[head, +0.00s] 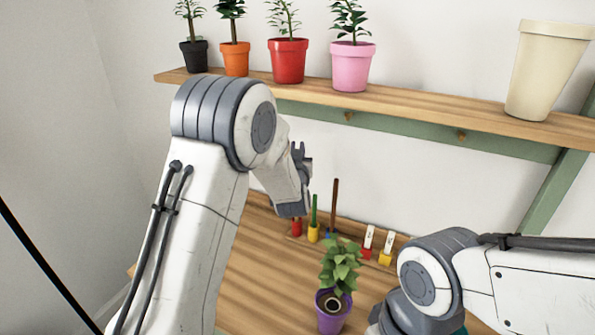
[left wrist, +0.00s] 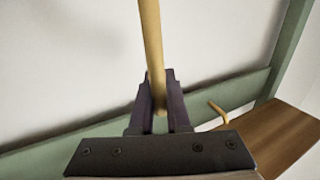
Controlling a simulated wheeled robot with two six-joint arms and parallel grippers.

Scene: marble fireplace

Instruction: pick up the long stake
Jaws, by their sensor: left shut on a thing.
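My left gripper (head: 300,180) is in front of the wall below the shelf, above a red holder (head: 297,227) in the row on the bench. In the left wrist view, the left gripper (left wrist: 158,100) is shut on a tan wooden stake (left wrist: 151,40), which runs out of the top of the picture. Its full length is not visible, and I cannot make it out in the head view. A tall brown stake (head: 334,205) and a shorter green stake (head: 314,210) stand upright to the right of the gripper. My right gripper's fingers are not visible.
The wooden shelf (head: 430,108) holds black, orange, red and pink potted plants and a large cream pot (head: 548,70). A purple potted plant (head: 333,312) stands on the bench (head: 262,285). White labels (head: 390,240) stand right of the stakes. Bench left of the plant is clear.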

